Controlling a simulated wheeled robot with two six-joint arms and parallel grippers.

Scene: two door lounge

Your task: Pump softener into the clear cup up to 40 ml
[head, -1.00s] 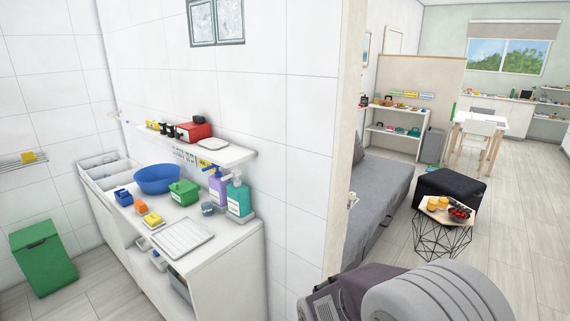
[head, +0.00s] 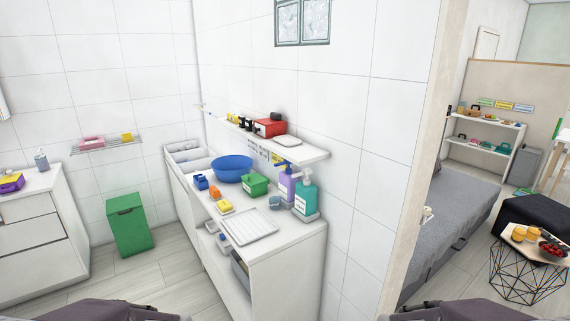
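Two pump bottles stand at the right end of the white counter, against the wall: a purple bottle (head: 286,187) with a blue pump head and a teal bottle (head: 305,199) with a white label. The labels are too small to read, so I cannot tell which holds softener. A small grey-blue item (head: 274,202) sits just left of the bottles; I cannot tell whether it is the clear cup. No liquid level is visible. Parts of my arms show at the bottom edge, but neither gripper is in view.
The counter (head: 285,240) also holds a blue basin (head: 232,169), a green box (head: 254,185), small coloured items and a ribbed white tray (head: 248,228). A shelf (head: 300,153) overhangs its back. A green bin (head: 130,225) stands left. Floor before the counter looks clear.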

